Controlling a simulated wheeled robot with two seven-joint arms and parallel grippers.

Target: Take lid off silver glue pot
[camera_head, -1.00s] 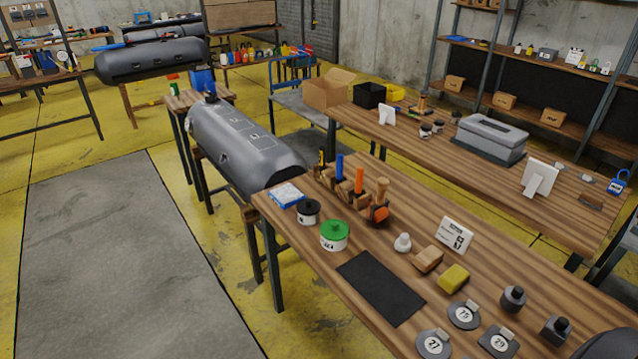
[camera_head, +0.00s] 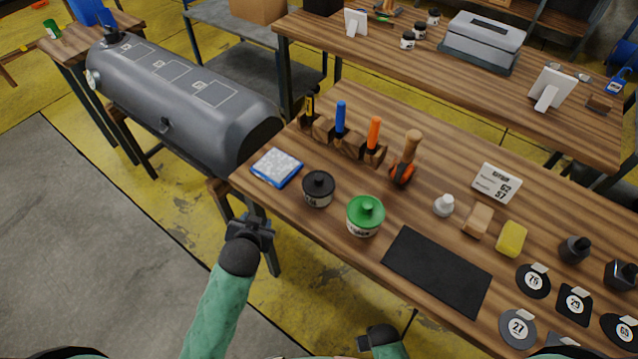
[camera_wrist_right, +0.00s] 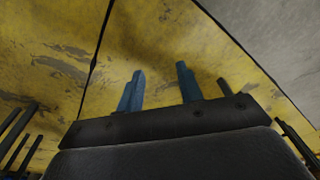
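A pot with a black knobbed lid (camera_head: 318,185) and a greyish body stands near the left front edge of the near table. A pot with a green knobbed lid (camera_head: 365,213) stands to its right. Both lids are on; I cannot tell for certain which pot is the silver one. My left gripper (camera_head: 250,228) is beside the table's left front edge, left of and apart from the black-lidded pot. Its finger gap is unclear. My right gripper shows in the right wrist view (camera_wrist_right: 158,84), open and empty above the yellow floor. In the head view, its arm is low, at the bottom edge.
A blue-edged pad (camera_head: 277,167) lies left of the pots. Tools stand in a wooden rack (camera_head: 347,144) behind them. A black mat (camera_head: 437,270) lies at the right front. Several small pots stand on the far table.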

